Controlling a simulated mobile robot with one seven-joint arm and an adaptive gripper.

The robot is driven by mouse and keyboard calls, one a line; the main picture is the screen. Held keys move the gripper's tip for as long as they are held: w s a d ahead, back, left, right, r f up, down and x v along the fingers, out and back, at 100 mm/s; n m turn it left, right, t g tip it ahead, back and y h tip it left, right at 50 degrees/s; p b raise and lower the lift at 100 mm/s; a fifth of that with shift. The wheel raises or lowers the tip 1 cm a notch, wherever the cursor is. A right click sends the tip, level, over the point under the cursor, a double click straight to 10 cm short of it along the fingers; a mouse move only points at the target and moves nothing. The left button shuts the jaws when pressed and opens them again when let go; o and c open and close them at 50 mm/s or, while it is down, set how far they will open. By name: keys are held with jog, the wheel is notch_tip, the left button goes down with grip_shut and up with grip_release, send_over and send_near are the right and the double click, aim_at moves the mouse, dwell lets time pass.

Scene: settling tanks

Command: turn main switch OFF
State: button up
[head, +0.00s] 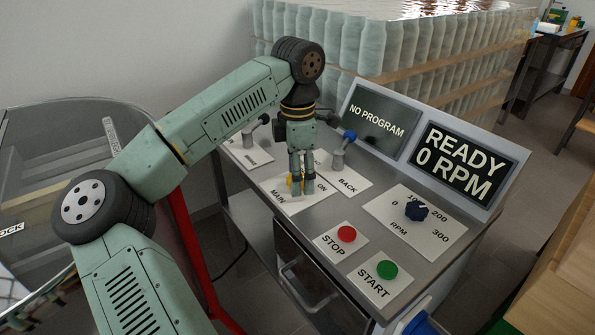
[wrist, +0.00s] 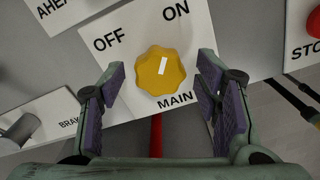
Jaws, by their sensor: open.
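The main switch (wrist: 160,73) is a yellow scalloped knob on a white plate (wrist: 135,30) marked OFF, ON and MAIN. Its white mark points up and slightly right in the wrist view, toward ON. In the head view the knob (head: 296,186) is partly hidden behind my fingers. My gripper (head: 301,174) points down over the knob. In the wrist view my gripper's (wrist: 161,80) fingers are apart, one on each side of the knob, with gaps visible. Contact is not visible.
A STOP button (head: 347,234), START button (head: 387,270) and RPM dial (head: 416,210) lie to the right on the console. The display (head: 466,163) reads READY 0 RPM.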

jog(key=shift+c, duration=0.2)
jog(key=c, duration=1.1)
